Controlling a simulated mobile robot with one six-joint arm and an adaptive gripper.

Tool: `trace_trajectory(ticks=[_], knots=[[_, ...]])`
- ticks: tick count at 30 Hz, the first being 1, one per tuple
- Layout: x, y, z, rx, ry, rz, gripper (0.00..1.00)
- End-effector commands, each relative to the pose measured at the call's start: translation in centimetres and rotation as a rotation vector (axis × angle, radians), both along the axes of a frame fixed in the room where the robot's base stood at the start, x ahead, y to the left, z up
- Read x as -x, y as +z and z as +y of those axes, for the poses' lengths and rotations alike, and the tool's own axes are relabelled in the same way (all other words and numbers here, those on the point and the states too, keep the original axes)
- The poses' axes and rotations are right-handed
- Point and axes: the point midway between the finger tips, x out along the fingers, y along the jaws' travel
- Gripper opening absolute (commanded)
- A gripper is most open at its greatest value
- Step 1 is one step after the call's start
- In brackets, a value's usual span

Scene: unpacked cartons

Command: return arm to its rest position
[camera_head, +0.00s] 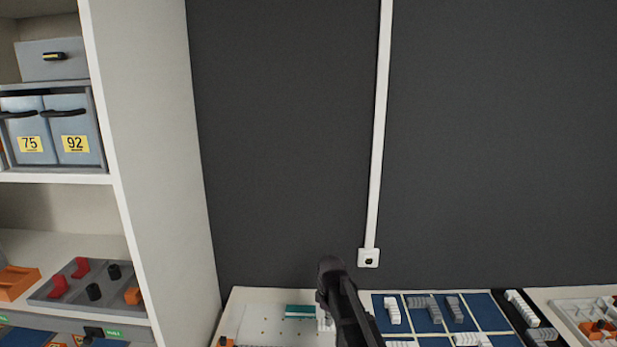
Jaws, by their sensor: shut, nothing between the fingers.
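My gripper (328,268) is the dark shape rising from the bottom edge, right of the middle. It is shut and empty, and its small size hides the finger detail. It stands in front of the table and the dark wall in the picture. Most of my arm is below the frame.
A pale shelf unit (150,150) at left holds grey bins marked 75 and 92 (73,125) and a grey tray (75,292). A blue divided tray (415,301) with pale and grey blocks is right of my gripper. A white board (265,318) lies left. The dark wall (285,130) has a white conduit (379,130).

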Motion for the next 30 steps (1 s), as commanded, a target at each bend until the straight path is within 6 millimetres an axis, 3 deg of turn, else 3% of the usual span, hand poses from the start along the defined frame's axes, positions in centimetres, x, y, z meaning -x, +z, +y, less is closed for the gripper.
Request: trace_trajectory(ticks=[1, 9, 15, 21, 30], knots=[[2.4, 0.0, -1.5, 0.000, -0.086, 0.000, 0.00], [10.4, 0.0, -6.9, 0.000, -0.550, 0.000, 0.00], [15.3, 0.0, -9.7, 0.000, -0.844, -0.001, 0.00], [17.6, 0.0, -10.8, 0.000, -0.996, -0.001, 0.00], [17.7, 0.0, -11.0, 0.001, -1.019, 0.000, 0.00]])
